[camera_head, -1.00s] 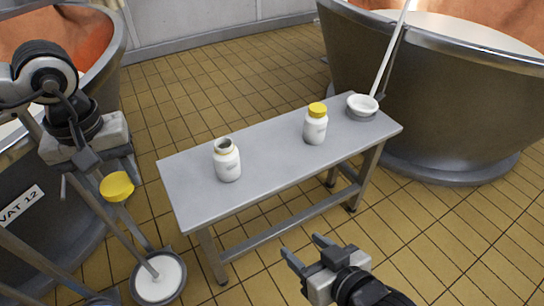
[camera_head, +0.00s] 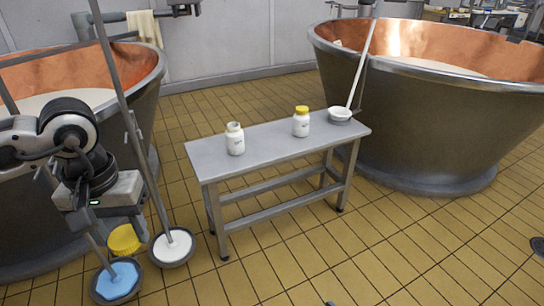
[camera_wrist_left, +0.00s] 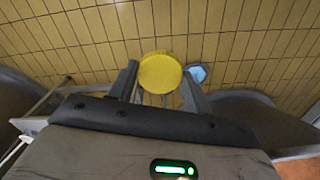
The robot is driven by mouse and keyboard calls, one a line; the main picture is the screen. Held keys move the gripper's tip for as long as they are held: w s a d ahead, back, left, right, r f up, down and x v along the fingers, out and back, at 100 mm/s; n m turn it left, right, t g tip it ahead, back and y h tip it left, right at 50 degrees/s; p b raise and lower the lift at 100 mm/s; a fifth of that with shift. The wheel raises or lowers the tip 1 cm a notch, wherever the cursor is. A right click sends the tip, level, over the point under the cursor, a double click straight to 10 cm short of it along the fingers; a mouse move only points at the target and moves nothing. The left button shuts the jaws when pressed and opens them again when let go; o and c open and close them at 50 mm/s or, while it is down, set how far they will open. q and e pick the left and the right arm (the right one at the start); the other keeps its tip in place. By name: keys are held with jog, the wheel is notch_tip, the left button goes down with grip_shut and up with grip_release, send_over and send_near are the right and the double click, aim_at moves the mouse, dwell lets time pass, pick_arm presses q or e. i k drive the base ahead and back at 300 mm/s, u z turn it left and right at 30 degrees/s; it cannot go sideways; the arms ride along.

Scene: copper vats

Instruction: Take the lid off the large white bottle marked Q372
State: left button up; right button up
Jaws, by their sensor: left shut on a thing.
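My left gripper (camera_head: 112,222) is shut on a yellow lid (camera_head: 124,240), held above the floor to the left of the bench. In the left wrist view the lid (camera_wrist_left: 160,73) sits between the two fingers. A white bottle without a lid (camera_head: 235,143) stands upright at the left of the bench, its dark mouth open. A second white bottle (camera_head: 301,127) with a yellow lid on it stands farther right. The bottle markings are too small to read. Only a small dark tip, perhaps of my right gripper, shows at the bottom edge of the head view.
The grey bench (camera_head: 270,149) also bears a white bowl-like ladle (camera_head: 340,114) with a long handle. Two round long-handled vessels, one white inside (camera_head: 172,247) and one blue (camera_head: 117,281), are low at left. Large copper-lined vats flank the bench. The tiled floor in front is clear.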

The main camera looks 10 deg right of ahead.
aim_at(233, 135)
jog(key=z, duration=0.8)
jog(key=i, duration=0.9)
jog(key=z, duration=0.65)
jog(key=i, duration=1.35)
jog(key=u, duration=1.4)
jog(key=i, duration=0.65)
jog(key=u, duration=0.7)
